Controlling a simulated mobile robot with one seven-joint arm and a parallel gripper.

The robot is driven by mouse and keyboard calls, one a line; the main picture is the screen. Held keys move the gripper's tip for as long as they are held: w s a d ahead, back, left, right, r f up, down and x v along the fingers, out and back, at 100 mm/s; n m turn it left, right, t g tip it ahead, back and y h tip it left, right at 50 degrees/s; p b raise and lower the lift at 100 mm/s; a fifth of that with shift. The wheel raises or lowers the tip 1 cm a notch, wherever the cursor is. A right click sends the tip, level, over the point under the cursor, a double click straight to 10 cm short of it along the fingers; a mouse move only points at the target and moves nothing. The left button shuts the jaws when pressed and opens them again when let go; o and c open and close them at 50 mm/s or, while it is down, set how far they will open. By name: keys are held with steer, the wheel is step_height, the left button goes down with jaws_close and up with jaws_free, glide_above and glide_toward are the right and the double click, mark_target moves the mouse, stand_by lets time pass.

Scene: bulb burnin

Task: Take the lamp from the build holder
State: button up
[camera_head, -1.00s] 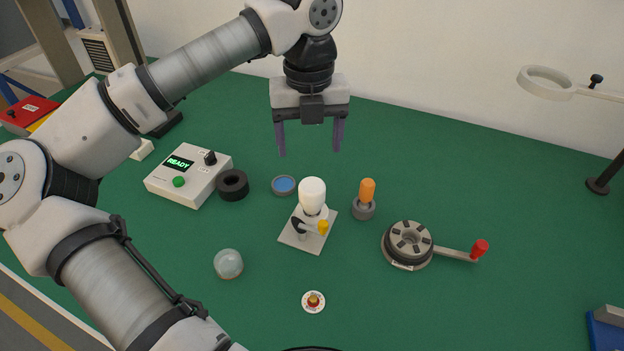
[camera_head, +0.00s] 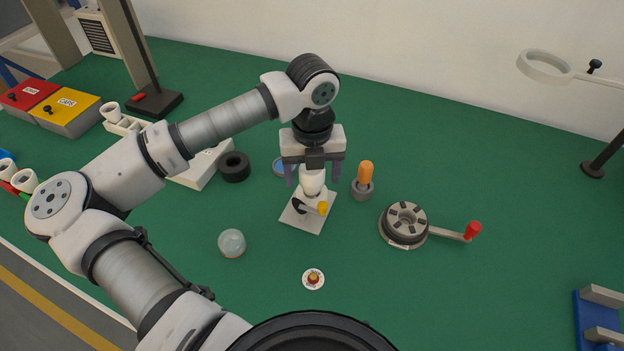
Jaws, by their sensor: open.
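The white lamp (camera_head: 312,182) stands upright in the build holder (camera_head: 297,219), a pale square plate with a dark part and a yellow-tipped lever. My gripper (camera_head: 313,176) points down over the lamp. Its two dark fingers are open, one to the left and one to the right of the lamp in the picture. The top of the lamp is hidden behind the gripper body. I cannot tell whether either finger touches the lamp.
An orange-topped piece in a grey cup (camera_head: 362,190) stands close on the right. A dark ring (camera_head: 234,167) and a partly hidden blue dish (camera_head: 279,167) lie left. A clear dome (camera_head: 231,243), a red-yellow button (camera_head: 313,279) and a cranked turntable (camera_head: 404,224) are around the holder.

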steer(key=shift+f, duration=0.75)
steer(key=c, duration=1)
steer(key=shift+r, duration=0.15)
steer(key=shift+r+p, duration=0.4)
steer(key=shift+r, duration=11.75)
